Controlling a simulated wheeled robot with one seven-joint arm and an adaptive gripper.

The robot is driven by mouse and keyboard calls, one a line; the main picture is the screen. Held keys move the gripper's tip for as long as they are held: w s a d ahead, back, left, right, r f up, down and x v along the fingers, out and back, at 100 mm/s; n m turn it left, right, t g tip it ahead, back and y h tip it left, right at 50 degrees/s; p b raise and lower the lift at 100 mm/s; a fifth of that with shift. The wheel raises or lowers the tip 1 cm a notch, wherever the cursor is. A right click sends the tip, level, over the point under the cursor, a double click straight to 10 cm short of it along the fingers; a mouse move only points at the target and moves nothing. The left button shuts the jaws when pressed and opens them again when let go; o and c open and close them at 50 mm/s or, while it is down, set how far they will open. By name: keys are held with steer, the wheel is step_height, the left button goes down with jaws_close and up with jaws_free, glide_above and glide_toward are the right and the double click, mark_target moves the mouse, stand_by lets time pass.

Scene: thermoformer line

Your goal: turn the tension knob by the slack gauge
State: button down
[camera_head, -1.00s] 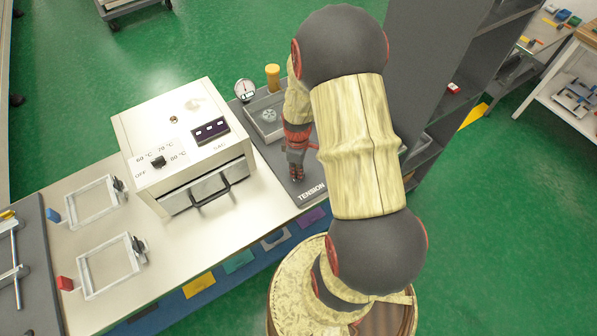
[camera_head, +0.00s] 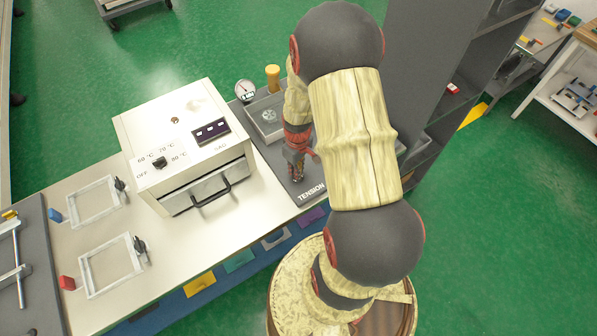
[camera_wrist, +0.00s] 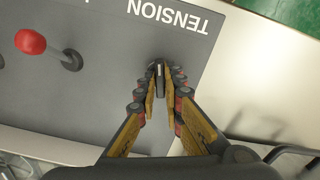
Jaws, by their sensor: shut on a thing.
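The tension knob (camera_wrist: 159,72) is a small dark knob on a grey panel, beside the white word TENSION (camera_wrist: 172,15) in the wrist view. My gripper (camera_wrist: 160,92) is shut on it, a fingertip on either side. In the head view my gripper (camera_head: 296,175) points down onto the panel just behind the TENSION label (camera_head: 311,193), and the knob is hidden there. The slack gauge (camera_head: 245,90) is a round white dial behind the oven-like box. Its reading is too small to tell.
A white heater box (camera_head: 185,150) with a dial and front handle stands left of my gripper. A grey tray (camera_head: 262,130) and a yellow cylinder (camera_head: 273,77) are behind. A red-knobbed lever (camera_wrist: 31,42) stands on the same panel. A dark cabinet (camera_head: 425,70) rises at right.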

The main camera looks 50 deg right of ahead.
steer(key=m, duration=0.2)
steer(key=shift+m, duration=0.3)
steer(key=c, duration=1.8)
jaws_free()
steer(key=shift+c, duration=0.2)
step_height(320, 180, up, 12)
